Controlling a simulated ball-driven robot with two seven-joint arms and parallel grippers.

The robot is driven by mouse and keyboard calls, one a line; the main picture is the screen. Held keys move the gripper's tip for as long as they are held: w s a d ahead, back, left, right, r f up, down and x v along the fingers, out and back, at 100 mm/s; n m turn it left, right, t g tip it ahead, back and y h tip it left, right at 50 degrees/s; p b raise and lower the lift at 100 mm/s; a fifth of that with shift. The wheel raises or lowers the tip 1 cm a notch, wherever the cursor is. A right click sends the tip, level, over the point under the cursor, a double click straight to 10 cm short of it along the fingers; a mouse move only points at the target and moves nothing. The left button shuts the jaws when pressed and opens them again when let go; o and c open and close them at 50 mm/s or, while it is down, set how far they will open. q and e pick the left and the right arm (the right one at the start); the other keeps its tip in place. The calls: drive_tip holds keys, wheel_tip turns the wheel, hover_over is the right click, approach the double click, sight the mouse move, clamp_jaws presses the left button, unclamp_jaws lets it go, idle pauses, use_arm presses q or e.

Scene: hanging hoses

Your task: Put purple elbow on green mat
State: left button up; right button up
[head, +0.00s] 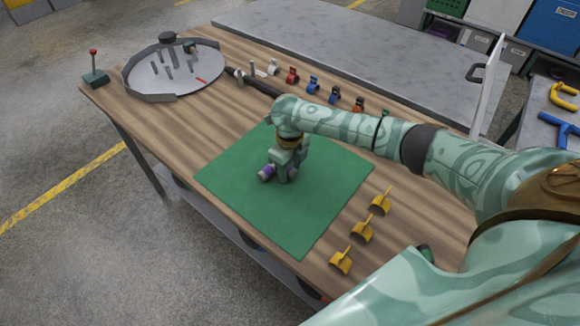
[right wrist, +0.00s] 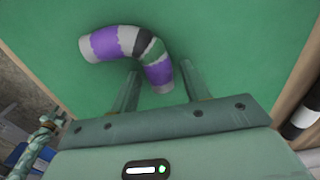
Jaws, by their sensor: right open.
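The purple elbow (head: 265,173) lies on the green mat (head: 318,205), partly hidden by my right gripper (head: 283,178) in the head view. The right wrist view shows the elbow (right wrist: 117,42) as a curved pipe with purple bands, grey ends and a dark middle band. My right gripper (right wrist: 159,72) is open, pointing down at the mat. One purple, grey-tipped end of the elbow lies between its fingertips, and the rest curves away beyond them to the upper left. My left gripper is not in view.
Several yellow brackets (head: 362,229) stand right of the mat. A round grey tray (head: 180,85) with upright pegs is at the table's far left, near a red-knobbed lever (head: 94,70). A row of small coloured clamps (head: 313,84) runs along the back. The mat's front is clear.

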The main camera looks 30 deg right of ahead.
sight(290, 168)
wheel_tip(290, 168, up, 12)
drive_tip(key=p, duration=0.4)
drive_tip(key=shift+w+r, duration=0.1)
drive_tip(key=shift+r, duration=0.05)
